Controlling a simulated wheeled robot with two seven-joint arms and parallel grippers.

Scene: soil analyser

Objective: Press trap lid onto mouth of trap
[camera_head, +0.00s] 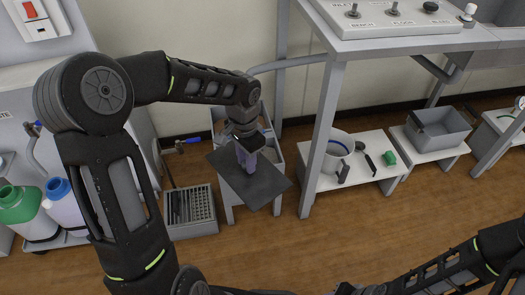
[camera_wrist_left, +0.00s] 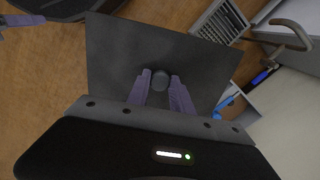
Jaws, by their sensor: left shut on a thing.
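The trap lid (camera_head: 258,190) is a flat dark grey square plate with a round knob. My left gripper (camera_head: 246,160) is above it, shut on the lid's knob. In the left wrist view the two purple fingers (camera_wrist_left: 160,82) are on either side of the knob, and the lid (camera_wrist_left: 120,50) spreads out behind them. A white stand (camera_head: 229,208) shows beneath the lid in the head view. The lid covers what is directly under it; I cannot make out the trap's mouth or whether the lid touches it. My right arm enters at the lower right; its gripper is not clear.
A grey crate with a slotted rack (camera_head: 190,212) stands on the floor left of the lid. To the right, a low white bench (camera_head: 372,178) holds a white sieve-like pot (camera_head: 340,142) and a green item (camera_head: 389,158). A grey tub (camera_head: 440,125) is farther right. A bench leg (camera_head: 318,145) stands close by.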

